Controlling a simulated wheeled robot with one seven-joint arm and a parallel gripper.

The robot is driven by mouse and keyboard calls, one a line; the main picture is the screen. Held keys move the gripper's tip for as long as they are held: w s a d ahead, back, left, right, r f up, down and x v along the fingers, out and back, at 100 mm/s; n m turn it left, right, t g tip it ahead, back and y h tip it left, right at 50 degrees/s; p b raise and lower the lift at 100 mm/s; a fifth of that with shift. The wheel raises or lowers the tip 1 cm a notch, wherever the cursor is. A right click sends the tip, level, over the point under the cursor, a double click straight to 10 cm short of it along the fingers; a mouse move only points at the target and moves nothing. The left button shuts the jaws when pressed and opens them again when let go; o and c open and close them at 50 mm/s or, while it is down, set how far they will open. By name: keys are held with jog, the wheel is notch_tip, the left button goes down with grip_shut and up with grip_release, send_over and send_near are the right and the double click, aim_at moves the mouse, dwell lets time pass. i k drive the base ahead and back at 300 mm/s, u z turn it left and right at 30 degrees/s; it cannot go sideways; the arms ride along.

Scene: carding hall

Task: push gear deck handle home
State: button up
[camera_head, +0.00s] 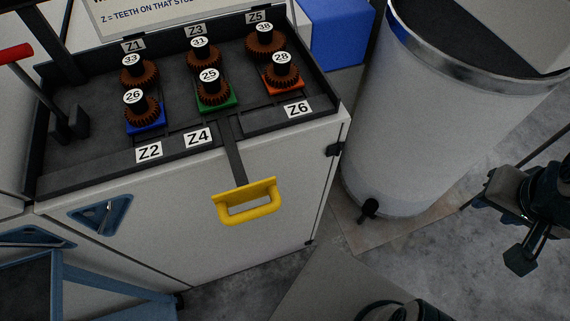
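The yellow handle (247,202) is a D-shaped grip at the front of the gear deck (90,172). It hangs out past the deck's front edge, in front of the white cabinet face, on a dark flat bar (233,152) that runs back into the deck. Nothing touches the handle. My gripper (502,228) seems to be the dark jointed part at the right edge, well right of the handle and apart from it.
Several brown gears stand on the deck, three on blue (147,127), green (216,104) and orange (285,84) plates. A red-tipped lever (15,53) is at left. A large pale drum (430,110) stands between cabinet and gripper. A blue frame (105,285) is lower left.

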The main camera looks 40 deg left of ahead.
aim_at(245, 191)
jog(key=z, duration=0.25)
jog(key=k, duration=1)
jog(key=u, duration=1.2)
jog(key=k, duration=1)
jog(key=z, duration=1.3)
jog(key=i, duration=0.7)
jog(key=u, duration=1.05)
jog(key=i, duration=0.55)
jog(key=u, duration=0.6)
